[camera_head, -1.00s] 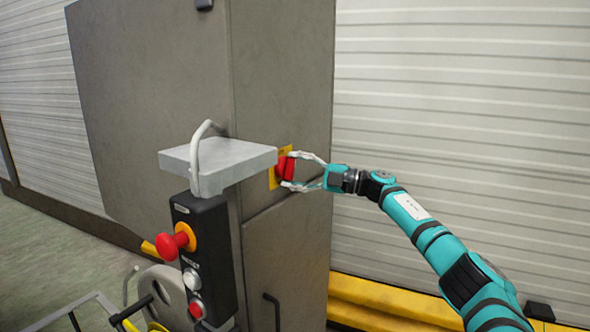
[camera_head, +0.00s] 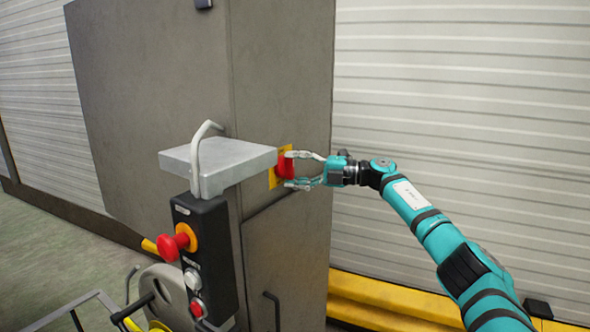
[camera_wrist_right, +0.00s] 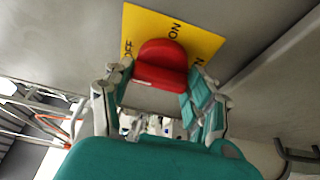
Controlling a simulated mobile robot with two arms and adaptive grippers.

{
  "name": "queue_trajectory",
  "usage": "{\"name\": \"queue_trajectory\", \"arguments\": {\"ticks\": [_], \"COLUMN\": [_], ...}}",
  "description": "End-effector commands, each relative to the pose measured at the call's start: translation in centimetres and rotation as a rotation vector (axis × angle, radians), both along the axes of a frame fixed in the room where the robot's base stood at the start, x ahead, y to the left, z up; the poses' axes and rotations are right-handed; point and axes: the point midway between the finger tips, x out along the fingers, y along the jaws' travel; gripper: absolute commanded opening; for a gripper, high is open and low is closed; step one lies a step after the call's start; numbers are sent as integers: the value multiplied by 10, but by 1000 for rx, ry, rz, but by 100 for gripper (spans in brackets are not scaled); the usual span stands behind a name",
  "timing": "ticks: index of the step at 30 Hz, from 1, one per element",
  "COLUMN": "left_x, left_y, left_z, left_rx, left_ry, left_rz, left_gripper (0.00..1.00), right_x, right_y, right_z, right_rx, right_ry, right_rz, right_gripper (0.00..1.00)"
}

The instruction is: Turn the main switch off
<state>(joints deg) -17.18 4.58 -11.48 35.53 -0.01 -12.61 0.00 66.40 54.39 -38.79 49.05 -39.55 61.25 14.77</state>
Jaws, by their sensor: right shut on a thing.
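The main switch is a red knob (camera_head: 285,166) on a yellow plate (camera_head: 273,180), on the side of the grey cabinet. In the right wrist view the knob (camera_wrist_right: 161,64) stands out from the plate (camera_wrist_right: 205,42), which reads OFF at the left and ON towards the upper right, with another ON at the right edge. My right gripper (camera_head: 291,170) is shut on the knob, one finger on each side of it. The fingers (camera_wrist_right: 158,82) also show in the right wrist view. The exact pointing of the knob is hard to read. My left gripper is not in view.
A grey shelf (camera_head: 216,163) juts out left of the switch. Below it hangs a black control box (camera_head: 207,255) with a red emergency button (camera_head: 172,243). A yellow barrier (camera_head: 375,302) runs along the wall at the right. The space right of the cabinet is open.

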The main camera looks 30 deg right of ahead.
Motion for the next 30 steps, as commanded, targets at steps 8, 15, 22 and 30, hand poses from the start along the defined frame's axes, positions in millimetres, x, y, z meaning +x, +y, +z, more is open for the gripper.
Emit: {"name": "queue_trajectory", "arguments": {"ticks": [8,15,22,30], "left_x": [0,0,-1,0], "left_y": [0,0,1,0], "left_z": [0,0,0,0], "left_rx": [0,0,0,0], "left_ry": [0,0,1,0], "left_rz": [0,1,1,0], "left_gripper": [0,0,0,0], "right_x": [0,0,-8,-46], "right_y": [1,0,-8,-47], "right_z": [-3,-1,-1,-1], "right_rx": [-5,-2,-1,-6], "right_ry": [2,1,1,3], "right_rz": [3,2,0,-2], "right_gripper": [73,81,81,81]}}
